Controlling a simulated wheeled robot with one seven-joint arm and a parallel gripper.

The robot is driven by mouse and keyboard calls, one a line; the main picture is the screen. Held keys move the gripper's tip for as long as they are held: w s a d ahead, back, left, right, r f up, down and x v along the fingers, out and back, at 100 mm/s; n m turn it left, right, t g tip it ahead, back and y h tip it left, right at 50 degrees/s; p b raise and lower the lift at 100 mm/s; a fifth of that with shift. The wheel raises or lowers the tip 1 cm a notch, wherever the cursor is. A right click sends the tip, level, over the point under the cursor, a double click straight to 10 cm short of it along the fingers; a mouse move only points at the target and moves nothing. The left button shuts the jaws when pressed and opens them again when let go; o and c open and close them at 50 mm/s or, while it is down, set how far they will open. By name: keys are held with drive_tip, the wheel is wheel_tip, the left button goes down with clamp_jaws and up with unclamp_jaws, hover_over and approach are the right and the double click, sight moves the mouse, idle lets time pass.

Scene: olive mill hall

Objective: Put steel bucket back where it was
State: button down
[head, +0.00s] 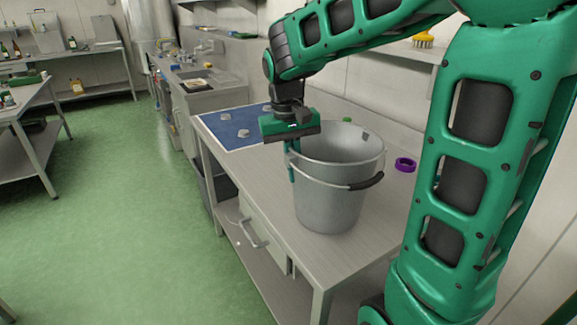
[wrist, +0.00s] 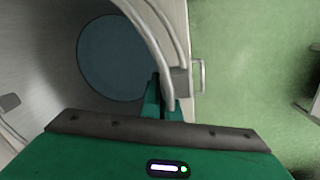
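The steel bucket (head: 332,190) is grey, upright and empty, at the front part of the steel table (head: 280,205). Its dark handle grip hangs on the right side. My gripper (head: 291,163) is above the bucket's left rim, pointing down. In the wrist view the bucket (wrist: 30,70) fills the left side, and its rim runs between my gripper's fingers (wrist: 163,98). One finger is inside the wall and one outside, close together on the rim. The bucket's base appears to rest on the tabletop; a small gap cannot be ruled out.
A blue mat (head: 232,130) with small pale pieces lies at the table's far end. A purple ring (head: 405,164) lies right of the bucket. A drawer with a handle (head: 262,237) is under the tabletop. Green floor (head: 130,200) is clear to the left.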

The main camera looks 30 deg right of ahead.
drive_tip(key=c, duration=2)
unclamp_jaws()
drive_tip(key=shift+f, duration=0.1)
drive_tip(key=r, duration=0.8)
drive_tip(key=a+r, duration=0.1)
drive_tip(key=r, duration=0.3)
drive_tip(key=shift+w+a+r, duration=0.1)
drive_tip(key=shift+w, duration=0.1)
